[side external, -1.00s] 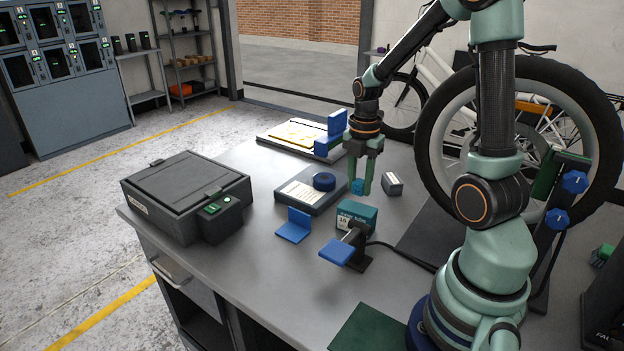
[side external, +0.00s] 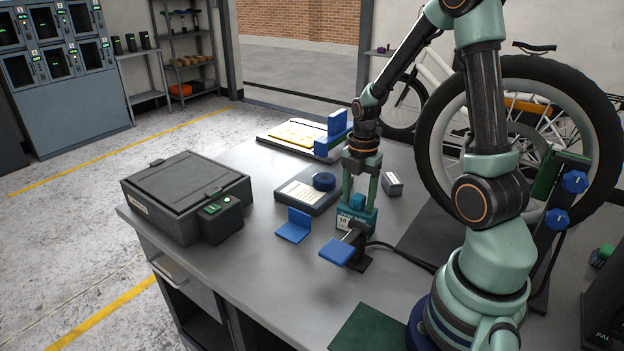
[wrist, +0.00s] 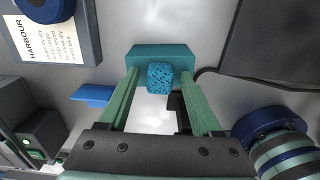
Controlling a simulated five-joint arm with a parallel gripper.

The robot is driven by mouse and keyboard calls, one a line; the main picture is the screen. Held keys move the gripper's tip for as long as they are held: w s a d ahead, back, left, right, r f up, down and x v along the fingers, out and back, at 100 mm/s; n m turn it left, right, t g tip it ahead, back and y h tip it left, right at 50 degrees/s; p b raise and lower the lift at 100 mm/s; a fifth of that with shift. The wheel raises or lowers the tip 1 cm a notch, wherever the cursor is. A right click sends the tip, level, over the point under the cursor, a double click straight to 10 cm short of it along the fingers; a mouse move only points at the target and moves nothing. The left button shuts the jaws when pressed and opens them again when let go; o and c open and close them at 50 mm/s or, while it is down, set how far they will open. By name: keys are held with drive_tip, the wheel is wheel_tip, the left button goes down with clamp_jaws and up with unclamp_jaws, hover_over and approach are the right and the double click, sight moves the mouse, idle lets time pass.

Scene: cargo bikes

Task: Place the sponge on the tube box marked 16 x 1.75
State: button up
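The blue speckled sponge (side external: 357,201) rests on top of the teal tube box (side external: 345,222). The box has white lettering and a label that seems to start with 16; the rest is too small to read. In the wrist view the sponge (wrist: 160,77) sits on the box (wrist: 148,52), near the edge closer to my gripper. My gripper (side external: 360,200) is open, its fingers down on either side of the sponge. In the wrist view the fingers of my gripper (wrist: 160,74) show a gap on both sides of the sponge.
A black stand with a blue plate (side external: 338,251) stands close in front of the box. A blue bracket (side external: 294,226) is to its left. A grey tray with a label (side external: 300,194) and blue roll (side external: 324,181) lies behind. A small grey box (side external: 392,185) is behind right.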

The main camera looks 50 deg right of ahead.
sight(358, 196)
drive_tip(key=shift+r, duration=0.1)
wheel_tip(358, 196, up, 12)
drive_tip(key=a+r+m+t, duration=0.2)
drive_tip(key=a+r+m, duration=0.1)
drive_tip(key=a+m, duration=0.5)
drive_tip(key=s+a+r+m+t, duration=0.1)
drive_tip(key=a+r+m+t, duration=0.2)
drive_tip(key=a+m, duration=0.6)
drive_tip(key=shift+s+a+m+t, duration=0.25)
drive_tip(key=shift+m+t, duration=0.05)
drive_tip(key=shift+m, duration=0.2)
idle(0.8)
